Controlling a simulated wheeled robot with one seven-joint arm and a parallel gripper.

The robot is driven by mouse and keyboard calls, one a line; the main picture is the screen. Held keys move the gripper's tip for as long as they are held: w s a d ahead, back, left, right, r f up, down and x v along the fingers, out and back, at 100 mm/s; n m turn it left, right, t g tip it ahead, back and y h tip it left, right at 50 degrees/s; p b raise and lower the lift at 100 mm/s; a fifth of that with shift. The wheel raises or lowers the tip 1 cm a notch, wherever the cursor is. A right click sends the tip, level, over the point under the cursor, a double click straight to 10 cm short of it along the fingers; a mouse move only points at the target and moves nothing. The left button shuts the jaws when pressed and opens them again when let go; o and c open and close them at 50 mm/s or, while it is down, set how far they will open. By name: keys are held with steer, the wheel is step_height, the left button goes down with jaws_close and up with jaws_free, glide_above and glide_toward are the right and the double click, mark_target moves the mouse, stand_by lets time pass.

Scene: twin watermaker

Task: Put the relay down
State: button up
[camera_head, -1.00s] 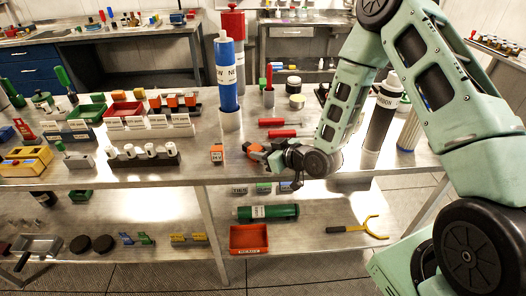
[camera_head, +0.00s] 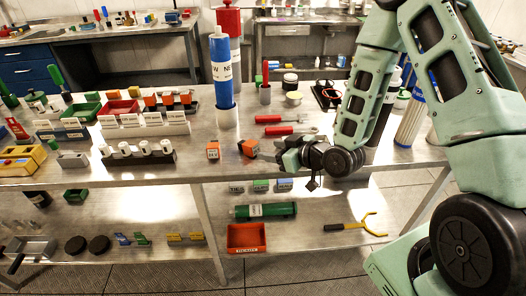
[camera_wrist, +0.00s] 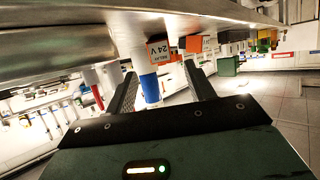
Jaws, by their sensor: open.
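An orange and black relay (camera_head: 249,148) sits on the steel bench near its front edge, looking slightly turned. A relay with a white label reading "RELAY 24 V" (camera_wrist: 160,51) shows upside down in the wrist view, ahead of the gap between my fingers. A second orange block (camera_head: 213,150) stands a little to the left on the bench; an orange block also shows in the wrist view (camera_wrist: 194,44). My gripper (camera_head: 281,155) is to the right of the nearer relay, apart from it. Its two fingers (camera_wrist: 160,74) are spread and empty.
A blue cylinder (camera_head: 221,75) stands in a holder behind the relays. A white-topped row of parts (camera_head: 138,152) is to the left. The lower shelf holds a red tray (camera_head: 247,238) and a green cylinder (camera_head: 266,210).

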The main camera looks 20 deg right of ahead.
steer(key=p+v, duration=0.6)
steer(key=s+a+r+n+g+h, duration=0.25)
steer(key=a+r+g, duration=0.3)
steer(key=a, duration=0.35)
steer(key=s+a+r+g+h, duration=0.1)
steer(key=s+r+g, duration=0.1)
steer(key=s+r, duration=0.2)
steer(key=s+a+r+g+h, duration=0.1)
steer(key=s+a+r+g, duration=0.1)
steer(key=s, duration=0.8)
steer(key=s+a+r+g+h, duration=0.1)
steer(key=s+a+r+g, duration=0.1)
steer(key=s+r, duration=0.3)
steer(key=shift+s+r, duration=0.4)
steer(key=shift+s, duration=0.65)
steer(key=shift+g, duration=0.25)
